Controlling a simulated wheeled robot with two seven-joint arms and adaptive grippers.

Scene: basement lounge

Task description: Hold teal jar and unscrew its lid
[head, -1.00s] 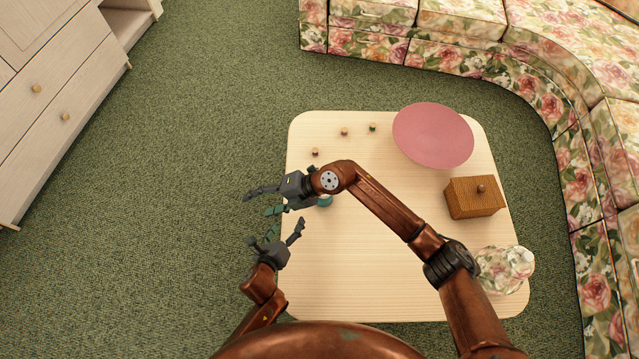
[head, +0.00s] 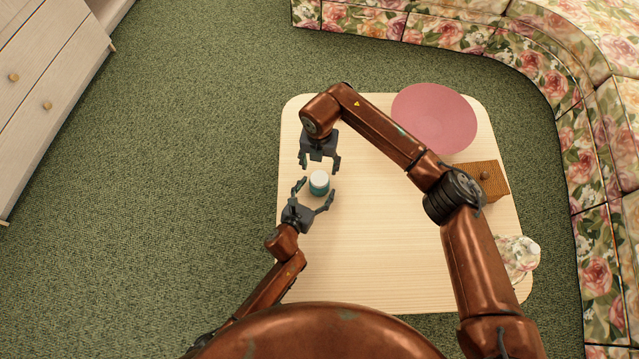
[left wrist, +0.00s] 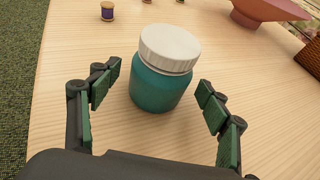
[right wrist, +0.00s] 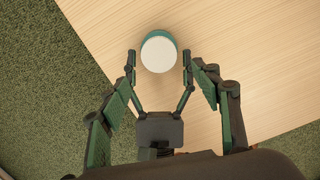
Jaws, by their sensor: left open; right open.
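The teal jar (head: 319,188) stands upright on the table, its white lid (head: 319,177) on top. In the left wrist view the jar (left wrist: 160,89) and ribbed lid (left wrist: 170,47) are plain. My left gripper (head: 315,191) is open in front of the jar, with its fingers spread to either side and gaps left. My right gripper (head: 320,169) is open and empty, its fingers pointing towards the jar from the far side.
A pink bowl (head: 434,118) lies at the table's far right, with a brown box (head: 491,181) and a floral object (head: 518,258) nearer. A small spool (left wrist: 107,12) stands beyond the jar. The table's (head: 390,250) middle front is clear; its left edge is close to the jar.

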